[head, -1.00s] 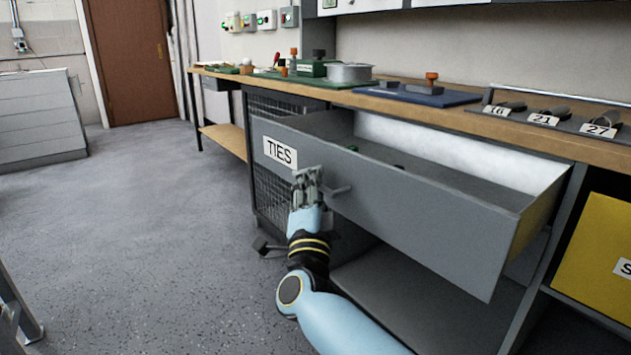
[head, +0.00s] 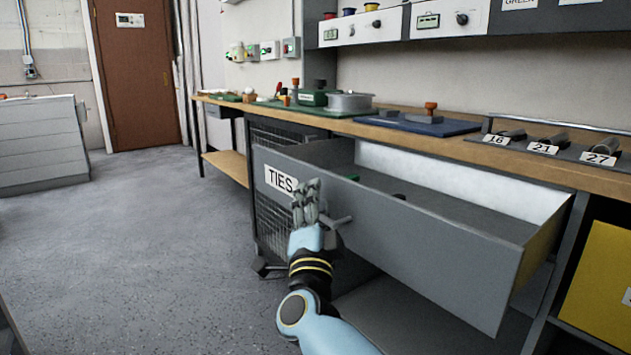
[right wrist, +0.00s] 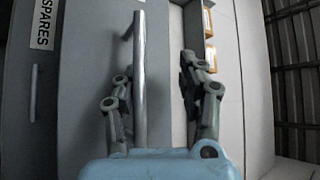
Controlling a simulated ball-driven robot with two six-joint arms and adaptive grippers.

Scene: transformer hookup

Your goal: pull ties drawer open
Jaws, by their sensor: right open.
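The TIES drawer (head: 400,235) stands well open from under the workbench, with its TIES label (head: 280,180) at the left of its front. Its bar handle (head: 340,221) sticks out just right of the label. My right gripper (head: 306,200) is at the left end of that handle, in front of the drawer face. In the right wrist view, the handle (right wrist: 140,80) runs between the two open fingers, nearer the left finger and apart from the right one. The fingers of the right gripper (right wrist: 160,95) are not closed on it. My left gripper is not in view.
The wooden bench top (head: 400,140) above carries tools and a blue mat (head: 418,123). A SPARES label (right wrist: 43,25) shows in the wrist view. A yellow front (head: 600,280) is at the right. The floor (head: 150,240) at the left is clear.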

